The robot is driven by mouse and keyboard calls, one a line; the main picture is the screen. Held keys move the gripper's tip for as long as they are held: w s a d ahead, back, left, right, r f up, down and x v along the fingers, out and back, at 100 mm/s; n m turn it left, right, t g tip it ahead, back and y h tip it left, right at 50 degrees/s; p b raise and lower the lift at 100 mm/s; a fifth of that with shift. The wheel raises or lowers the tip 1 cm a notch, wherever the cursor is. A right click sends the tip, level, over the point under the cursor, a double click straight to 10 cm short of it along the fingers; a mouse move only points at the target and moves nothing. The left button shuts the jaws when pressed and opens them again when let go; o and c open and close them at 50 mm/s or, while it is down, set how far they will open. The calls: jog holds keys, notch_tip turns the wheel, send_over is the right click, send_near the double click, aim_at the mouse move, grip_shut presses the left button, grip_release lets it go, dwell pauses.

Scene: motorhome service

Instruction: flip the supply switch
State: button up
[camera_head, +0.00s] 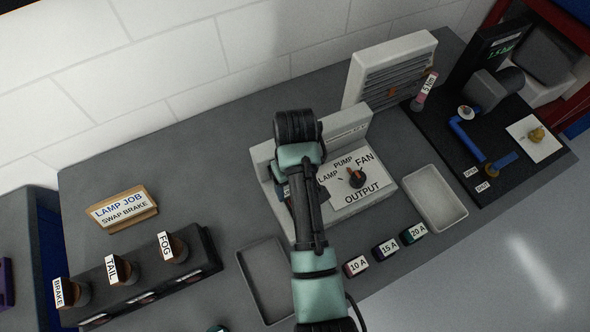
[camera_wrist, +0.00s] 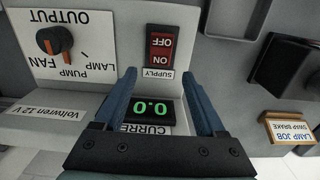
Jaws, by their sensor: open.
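The supply switch (camera_wrist: 161,50) is a red rocker marked OFF and ON in a dark frame, above its SUPPLY label in the wrist view. I cannot tell which side is pressed. A display (camera_wrist: 153,109) below it reads 0.0 in green. My gripper (camera_wrist: 160,74) is open, with its two blue fingers apart and nothing between them; the tips show near the label, below the switch. Contact with the panel is not clear. In the head view my arm covers the switch on the grey power unit (camera_head: 376,198).
The unit's output knob (camera_head: 356,179) stands right of my arm. An empty tray (camera_head: 435,198) lies further right, another tray (camera_head: 265,279) lower left. Fuse blocks (camera_head: 385,248) sit in front. The lamp job sign (camera_head: 124,211) and labelled lamp row (camera_head: 150,270) are at left.

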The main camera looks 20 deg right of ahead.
jog(key=shift+f, duration=2.65)
